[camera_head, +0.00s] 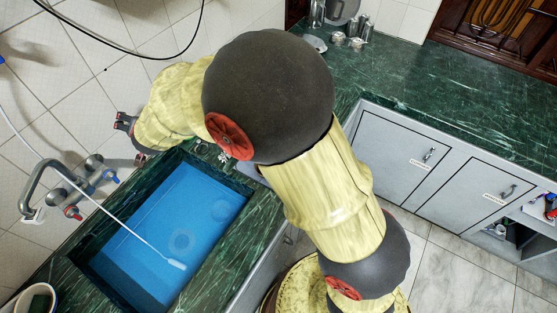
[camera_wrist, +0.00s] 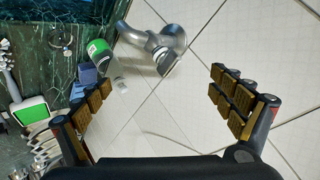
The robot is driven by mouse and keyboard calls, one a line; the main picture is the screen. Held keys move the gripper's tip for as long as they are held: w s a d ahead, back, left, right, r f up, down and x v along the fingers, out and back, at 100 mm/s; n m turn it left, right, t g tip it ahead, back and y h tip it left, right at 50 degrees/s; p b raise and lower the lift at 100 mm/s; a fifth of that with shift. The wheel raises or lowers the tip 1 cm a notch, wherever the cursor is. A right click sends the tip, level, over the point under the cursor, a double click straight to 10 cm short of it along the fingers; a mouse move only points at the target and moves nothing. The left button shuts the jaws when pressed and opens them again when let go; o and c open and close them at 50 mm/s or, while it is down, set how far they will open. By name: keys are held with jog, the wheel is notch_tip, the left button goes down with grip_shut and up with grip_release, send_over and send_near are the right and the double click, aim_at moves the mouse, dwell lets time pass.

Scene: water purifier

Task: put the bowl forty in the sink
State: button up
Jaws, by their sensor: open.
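The sink (camera_head: 130,235) is a blue basin set in green marble at the lower left of the head view. Two faint round shapes lie in it; I cannot tell whether either is a bowl. My gripper (camera_head: 131,140) is near the tiled wall beyond the sink's far corner. In the wrist view my gripper (camera_wrist: 158,82) has its fingers spread wide, with nothing held between them. No bowl can be made out for sure; my arm hides part of the counter.
A metal tap (camera_head: 38,190) stands at the sink's left, with a thin white wand reaching over the basin. A white container (camera_head: 22,296) is at the lower left corner. Metal vessels (camera_head: 357,38) stand at the back. The right counter (camera_head: 450,100) is mostly clear.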

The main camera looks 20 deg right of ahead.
jog(key=s+d+r+n+g+y, duration=0.2)
jog(key=s+d+r+n, duration=0.2)
jog(key=s+d+r, duration=0.95)
jog(key=s+d+g+h, duration=0.1)
jog(key=s+d+h, duration=0.1)
jog(key=s+d, duration=0.8)
jog(key=s+d+f+n+g+h, duration=0.1)
jog(key=s+d+h, duration=0.2)
jog(key=s+d, duration=0.8)
jog(key=shift+s+f+g, duration=0.25)
jog(key=shift+s+g, duration=0.05)
jog(key=shift+s, duration=0.9)
